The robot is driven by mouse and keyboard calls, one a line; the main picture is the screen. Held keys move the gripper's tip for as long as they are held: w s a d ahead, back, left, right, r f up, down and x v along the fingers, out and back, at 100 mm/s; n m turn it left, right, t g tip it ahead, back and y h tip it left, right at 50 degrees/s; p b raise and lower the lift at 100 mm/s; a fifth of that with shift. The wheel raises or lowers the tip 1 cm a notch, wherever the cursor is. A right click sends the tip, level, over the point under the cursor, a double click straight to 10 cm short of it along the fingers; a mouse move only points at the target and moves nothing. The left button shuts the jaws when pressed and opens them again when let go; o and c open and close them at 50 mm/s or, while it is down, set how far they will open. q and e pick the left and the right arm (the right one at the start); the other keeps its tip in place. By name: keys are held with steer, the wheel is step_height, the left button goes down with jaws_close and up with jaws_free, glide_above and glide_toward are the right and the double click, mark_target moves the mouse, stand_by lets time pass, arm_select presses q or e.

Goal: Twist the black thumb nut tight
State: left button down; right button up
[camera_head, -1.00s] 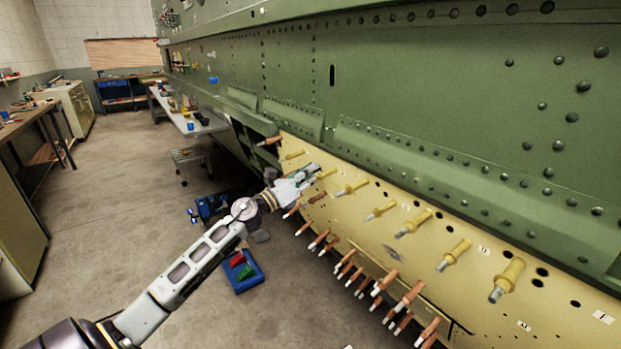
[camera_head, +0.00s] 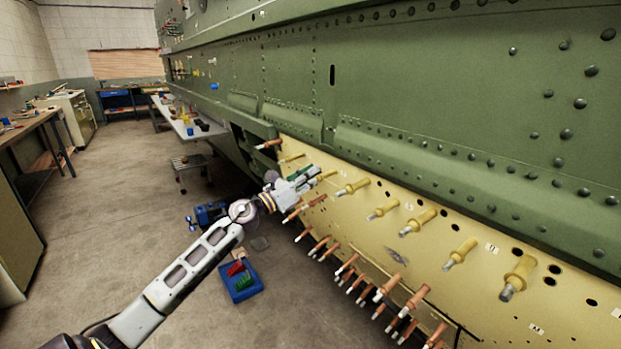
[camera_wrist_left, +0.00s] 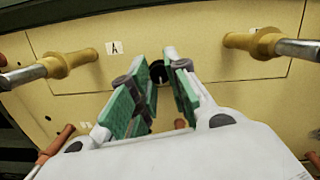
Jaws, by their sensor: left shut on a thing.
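The black thumb nut (camera_wrist_left: 157,72) shows as a small dark round shape against the yellow skin panel (camera_wrist_left: 205,85) in the left wrist view, partly hidden by my fingers. My left gripper (camera_wrist_left: 161,64), with green finger pads, is shut on it, its fingers pointing at the panel. In the head view my left gripper (camera_head: 312,176) is at the upper left part of the yellow panel (camera_head: 345,215). The nut cannot be made out there. My right gripper is not in view.
Yellow fasteners (camera_wrist_left: 60,65) stick out on both sides of my gripper, another at the right (camera_wrist_left: 262,42). A label "A" (camera_wrist_left: 114,47) is on the panel. Copper-coloured fasteners (camera_head: 345,265) stick out lower down. A blue tray (camera_head: 243,291) lies on the floor.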

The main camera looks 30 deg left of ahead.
arm_select(q)
steer(key=shift+a+r, duration=0.1)
steer(key=shift+r, duration=0.05)
steer(key=c, duration=1.3)
jaws_free()
steer(key=shift+c, duration=0.2)
steer(key=shift+s+f, duration=0.15)
steer(key=shift+f, duration=0.05)
steer(key=shift+v, duration=5.85)
